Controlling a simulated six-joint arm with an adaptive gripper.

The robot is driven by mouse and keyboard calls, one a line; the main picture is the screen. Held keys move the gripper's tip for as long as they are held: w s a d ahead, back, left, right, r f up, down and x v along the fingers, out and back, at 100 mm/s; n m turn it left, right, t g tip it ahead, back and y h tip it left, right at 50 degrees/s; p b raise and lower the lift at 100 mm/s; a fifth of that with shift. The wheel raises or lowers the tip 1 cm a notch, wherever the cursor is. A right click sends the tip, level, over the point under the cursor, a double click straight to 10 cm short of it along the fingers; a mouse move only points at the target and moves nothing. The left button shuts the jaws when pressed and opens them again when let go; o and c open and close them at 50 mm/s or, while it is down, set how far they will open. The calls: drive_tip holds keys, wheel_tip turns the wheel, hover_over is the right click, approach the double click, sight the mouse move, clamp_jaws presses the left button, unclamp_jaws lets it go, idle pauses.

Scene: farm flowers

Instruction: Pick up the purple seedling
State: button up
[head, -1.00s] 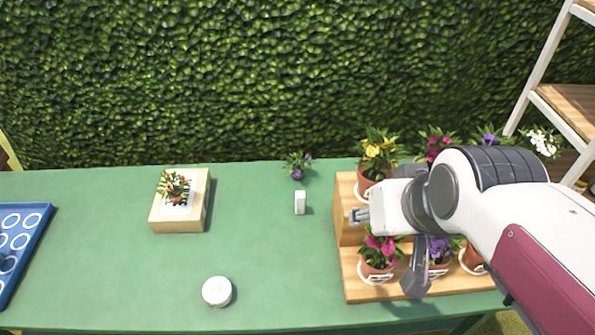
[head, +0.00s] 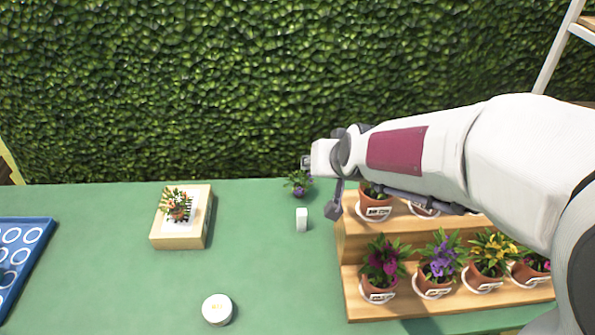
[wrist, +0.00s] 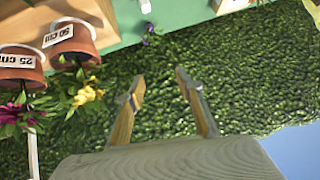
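The purple seedling (head: 298,186) is a small green plant with purple flowers at the back edge of the green table, near the hedge. It also shows in the wrist view (wrist: 150,34), small and near the top. My gripper (head: 306,162) is above and just behind the seedling in the head view, seen from the side. In the wrist view my gripper's two fingers (wrist: 160,80) are spread apart with only hedge between them. The seedling is beyond the fingertips, not between them.
A white block (head: 302,219) stands in front of the seedling. A stepped wooden stand (head: 352,285) with several potted flowers is to the right. A wooden box (head: 178,242) with an orange-flowered plant, a round white object (head: 217,309) and a blue tray (head: 42,262) are left.

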drive_tip(key=w+a+f+m+t+h, duration=0.15)
drive_tip(key=w+a+f, duration=0.25)
drive_tip(key=w+f, duration=0.9)
drive_tip(key=t+h, duration=0.2)
drive_tip(key=t, duration=0.1)
approach(299, 182)
drive_tip(key=w, duration=0.3)
drive_tip(key=shift+w+f+h, duration=0.15)
drive_tip(key=shift+f+h, duration=0.1)
drive_tip(key=shift+f, duration=0.5)
drive_tip(key=shift+w+g, duration=0.1)
drive_tip(key=shift+g, duration=0.15)
drive_tip(key=shift+x, duration=1.2)
drive_tip(key=shift+x, duration=2.6)
drive_tip(key=shift+d+r, duration=0.1)
drive_tip(key=shift+r, duration=0.05)
drive_tip(key=shift+c, duration=0.3)
